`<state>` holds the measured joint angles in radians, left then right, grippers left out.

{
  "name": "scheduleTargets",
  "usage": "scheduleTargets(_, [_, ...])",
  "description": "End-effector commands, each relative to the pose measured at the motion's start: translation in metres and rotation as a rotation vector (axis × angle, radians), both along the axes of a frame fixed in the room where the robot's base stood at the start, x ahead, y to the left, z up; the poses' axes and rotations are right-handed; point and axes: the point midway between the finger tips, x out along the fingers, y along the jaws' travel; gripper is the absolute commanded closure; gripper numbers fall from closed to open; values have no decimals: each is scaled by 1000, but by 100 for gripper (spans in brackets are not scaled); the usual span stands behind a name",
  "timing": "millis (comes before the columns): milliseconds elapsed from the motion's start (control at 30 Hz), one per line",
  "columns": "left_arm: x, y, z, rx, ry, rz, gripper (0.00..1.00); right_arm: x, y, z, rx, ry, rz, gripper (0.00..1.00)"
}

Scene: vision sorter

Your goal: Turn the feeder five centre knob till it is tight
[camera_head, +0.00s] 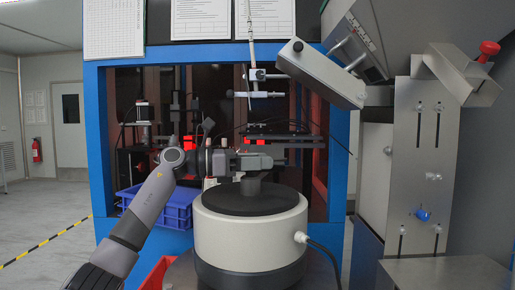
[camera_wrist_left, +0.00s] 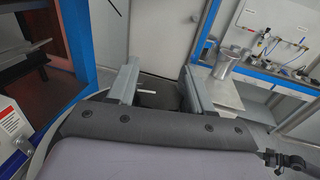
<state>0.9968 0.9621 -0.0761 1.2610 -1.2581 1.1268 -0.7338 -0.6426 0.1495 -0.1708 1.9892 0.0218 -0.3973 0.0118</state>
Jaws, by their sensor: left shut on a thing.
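The feeder (camera_head: 250,232) is a round white drum with a flat dark top, standing in front of the blue machine frame. The gripper is shut on this knob. My right gripper is in neither view.
A blue crate (camera_head: 174,207) stands behind my left forearm. A grey box on an arm (camera_head: 320,73) hangs above right of the feeder. A metal machine with a blue knob (camera_head: 422,214) stands at the right. A cable leaves the drum's right side.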

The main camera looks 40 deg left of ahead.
Motion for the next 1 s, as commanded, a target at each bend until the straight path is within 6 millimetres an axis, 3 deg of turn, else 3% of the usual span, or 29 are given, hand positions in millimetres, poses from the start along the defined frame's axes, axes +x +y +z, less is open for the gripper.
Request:
scheduleTargets(33, [0,0,8,-5,5,-40,80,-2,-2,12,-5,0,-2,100])
scheduleTargets(500, [-4,-4,6,-2,-2,-337,80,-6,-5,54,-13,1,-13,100])
scheduleTargets(1000, [-7,-6,4,1,-3,-496,80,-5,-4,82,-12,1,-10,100])
